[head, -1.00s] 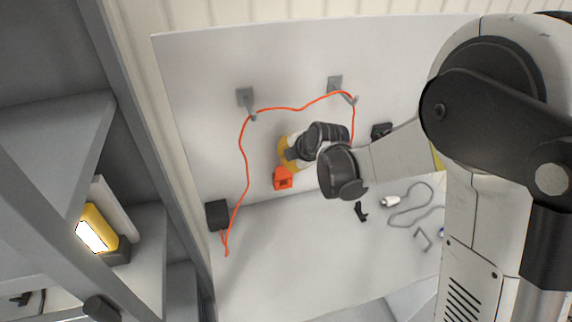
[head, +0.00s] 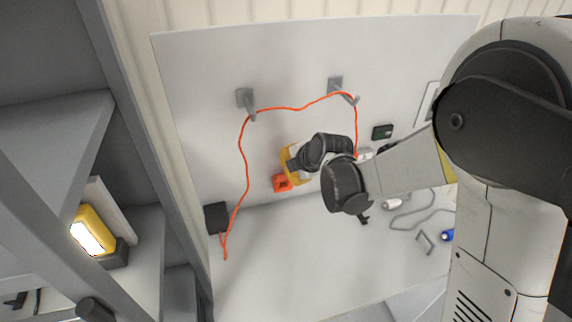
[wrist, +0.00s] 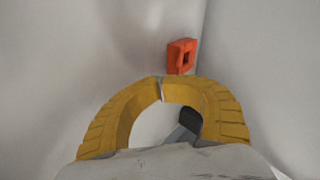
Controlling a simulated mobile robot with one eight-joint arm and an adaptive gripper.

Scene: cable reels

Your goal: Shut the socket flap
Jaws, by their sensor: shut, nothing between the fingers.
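My gripper (head: 287,162) has yellow fingers and is in front of the upright white board (head: 200,90). In the wrist view the fingertips (wrist: 162,89) meet, with nothing between them. A small orange block (head: 282,184) is just below the gripper in the head view. It also shows in the wrist view (wrist: 181,57), with a square opening, beyond the fingertips and apart from them. A black box (head: 217,217) is at the board's lower left, and a dark panel with a green spot (head: 382,132) is at the right. I cannot tell which part is the socket flap.
An orange cable (head: 244,160) runs over two grey hooks (head: 246,98) (head: 335,84) and down past the black box. My arm hides part of the board. A grey cord (head: 412,219) and small items lie at the right of the worktop (head: 270,255). Shelves with a lit yellow lamp (head: 91,232) are at left.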

